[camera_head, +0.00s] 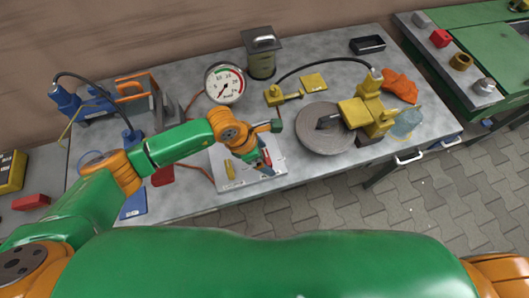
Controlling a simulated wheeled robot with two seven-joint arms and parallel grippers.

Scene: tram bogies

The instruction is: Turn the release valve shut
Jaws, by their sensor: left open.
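My left gripper (266,146) is open over a pale panel (232,184) on the grey workbench. A small yellow upright part (229,168) stands on the panel, to the left of the gripper. A red and blue part (265,158) shows at the gripper's lower end; I cannot tell whether it belongs to the panel. Which part is the release valve I cannot tell, and my arm and gripper hide some of the panel. A round pressure gauge (225,84) stands behind it, with thin red lines nearby. My right gripper is not in view.
A yellow pump-like device (367,108) and a grey disc (324,128) stand to the right, with an orange glove (400,86) behind. Blue equipment (66,100) with hoses stands at the left. A lidded canister (262,62) stands at the back.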

